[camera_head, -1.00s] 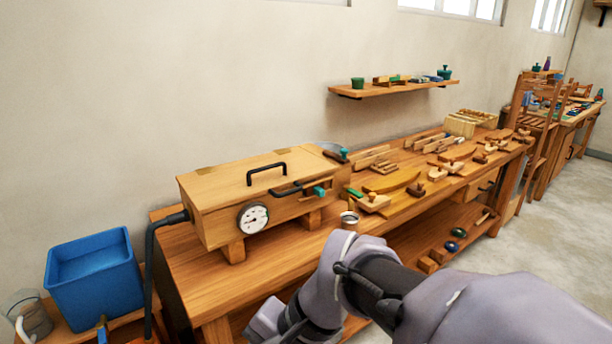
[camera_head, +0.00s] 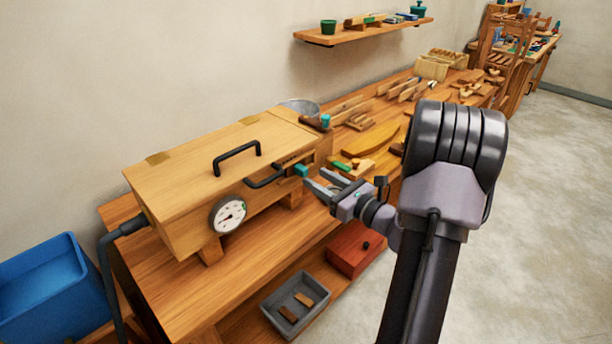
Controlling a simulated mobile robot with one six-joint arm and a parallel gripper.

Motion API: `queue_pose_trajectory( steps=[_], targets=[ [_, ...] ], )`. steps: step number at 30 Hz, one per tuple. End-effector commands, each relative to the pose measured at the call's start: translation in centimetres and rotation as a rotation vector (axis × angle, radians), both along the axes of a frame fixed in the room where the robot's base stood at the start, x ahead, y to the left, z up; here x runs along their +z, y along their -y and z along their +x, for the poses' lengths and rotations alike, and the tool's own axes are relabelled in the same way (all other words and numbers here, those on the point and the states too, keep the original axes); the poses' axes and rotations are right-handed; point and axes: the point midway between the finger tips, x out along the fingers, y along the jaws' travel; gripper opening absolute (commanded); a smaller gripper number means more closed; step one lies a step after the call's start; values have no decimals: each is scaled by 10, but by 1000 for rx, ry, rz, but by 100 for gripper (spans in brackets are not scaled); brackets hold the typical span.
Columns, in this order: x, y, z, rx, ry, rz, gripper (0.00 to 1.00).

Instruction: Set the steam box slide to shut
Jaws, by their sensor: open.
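The steam box (camera_head: 195,175) is a long pale wooden box on short wooden feet on the bench. It has a black handle on its lid (camera_head: 237,158), a second black handle (camera_head: 266,181) on its front and a round white dial (camera_head: 228,216). A small teal knob (camera_head: 301,170), apparently the slide's, sticks out near the right end of the front. I cannot tell the slide's setting. My gripper (camera_head: 318,184) is open, its fingers pointing left at the teal knob, just to the right of it. I cannot tell whether they touch.
The wooden bench (camera_head: 240,255) carries tools and wood pieces right of the box. A blue tub (camera_head: 55,290) stands at lower left, and a black hose (camera_head: 108,270) runs from the box's left end. Below are a grey tray (camera_head: 300,305) and a red box (camera_head: 355,250). Open floor lies at right.

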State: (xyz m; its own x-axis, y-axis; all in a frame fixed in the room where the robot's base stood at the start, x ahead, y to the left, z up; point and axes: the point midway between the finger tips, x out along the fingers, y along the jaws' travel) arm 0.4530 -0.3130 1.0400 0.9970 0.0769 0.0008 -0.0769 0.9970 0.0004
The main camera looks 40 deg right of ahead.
Motion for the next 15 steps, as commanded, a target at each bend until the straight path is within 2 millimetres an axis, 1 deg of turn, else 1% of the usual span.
queue_pose_trajectory(
  steps=[1, 3, 6, 10, 15],
  targets=[
    [-2, -2, 12, 4, 0, -2, 42],
    [-1, -3, 25, 4, 0, -2, 42],
    [-1, -4, 39, 3, -1, -2, 42],
    [0, -4, 47, 2, 0, 0, 42],
    [0, -4, 48, 1, -1, 0, 42]
  ],
)
